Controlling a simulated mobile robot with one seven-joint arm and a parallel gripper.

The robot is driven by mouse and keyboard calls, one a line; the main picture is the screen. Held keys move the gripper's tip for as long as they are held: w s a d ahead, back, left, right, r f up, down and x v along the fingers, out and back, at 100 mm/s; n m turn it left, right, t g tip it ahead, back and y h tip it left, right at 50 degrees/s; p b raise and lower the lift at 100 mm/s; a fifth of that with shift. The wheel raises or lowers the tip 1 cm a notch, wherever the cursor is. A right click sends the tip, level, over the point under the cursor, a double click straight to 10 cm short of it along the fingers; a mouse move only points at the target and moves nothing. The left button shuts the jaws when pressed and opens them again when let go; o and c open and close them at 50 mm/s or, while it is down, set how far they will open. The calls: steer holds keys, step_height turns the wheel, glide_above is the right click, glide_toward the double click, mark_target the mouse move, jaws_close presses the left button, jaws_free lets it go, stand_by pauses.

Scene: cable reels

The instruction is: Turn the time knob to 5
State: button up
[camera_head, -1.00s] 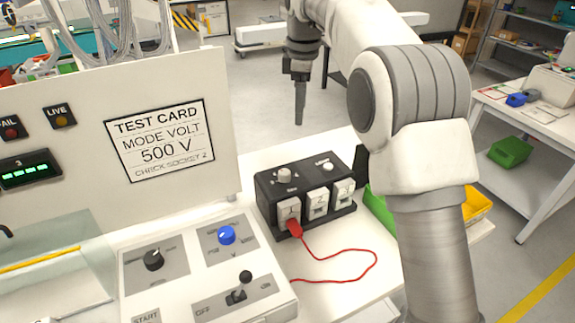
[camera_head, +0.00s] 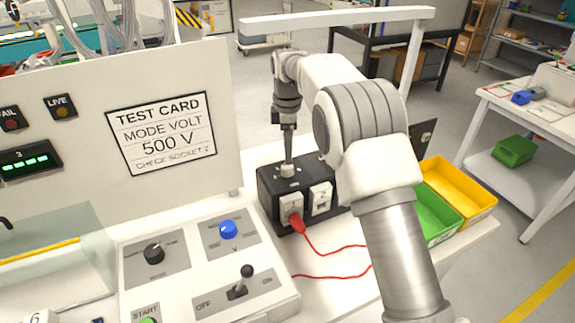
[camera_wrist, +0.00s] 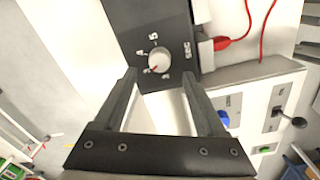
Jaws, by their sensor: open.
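The time knob (camera_wrist: 159,60) is a small pale round knob on top of a black box (camera_head: 268,190). In the wrist view it has a small red mark at its lower left, and white figures, a 5 among them, run around it beside the letters SEC. In the head view the knob (camera_head: 287,170) shows just under my gripper (camera_head: 288,156). In the wrist view my gripper (camera_wrist: 160,76) is open, with the fingertips apart on either side of the knob and nothing held. I cannot tell whether the fingers touch it.
A red plug (camera_head: 297,224) with its lead sits in the box's front socket. A control panel with a black knob (camera_head: 154,253), a blue knob (camera_head: 228,229) and a lever (camera_head: 246,272) lies in front. Green (camera_head: 441,221) and yellow (camera_head: 470,190) bins stand at right.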

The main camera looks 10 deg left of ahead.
mark_target(287, 167)
step_height(287, 167, down, 6)
steer(key=shift+w, duration=0.1)
jaws_close()
stand_by(0.5)
